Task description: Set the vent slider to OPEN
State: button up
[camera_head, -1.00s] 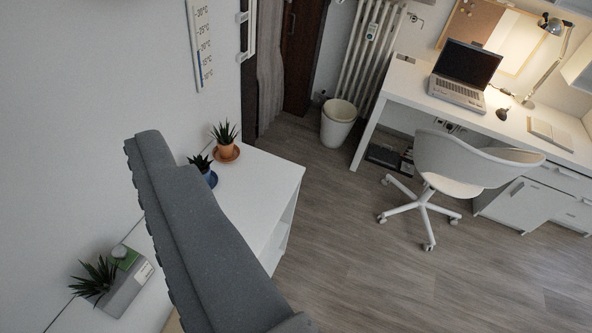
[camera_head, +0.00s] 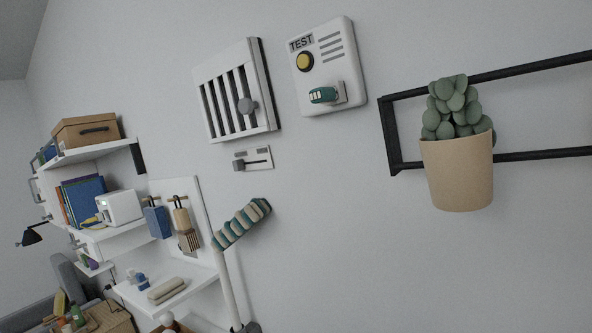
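A small grey handle (camera_head: 239,164) sits at the left part of the slot. Two small grey labels are above the slot, one left and one right; their text is too small to read. My gripper is not seen in this view, and nothing covers the vent or the plate.
Right of the vent hangs a white box (camera_head: 340,45) marked TEST with a yellow button. Further right, a potted plant (camera_head: 457,175) sits at a black wall frame (camera_head: 389,135). A teal-and-cream striped object (camera_head: 240,223) stands below the plate. Shelves (camera_head: 105,150) are left.

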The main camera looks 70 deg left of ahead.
aim_at(238, 165)
jog(key=u, duration=1.9)
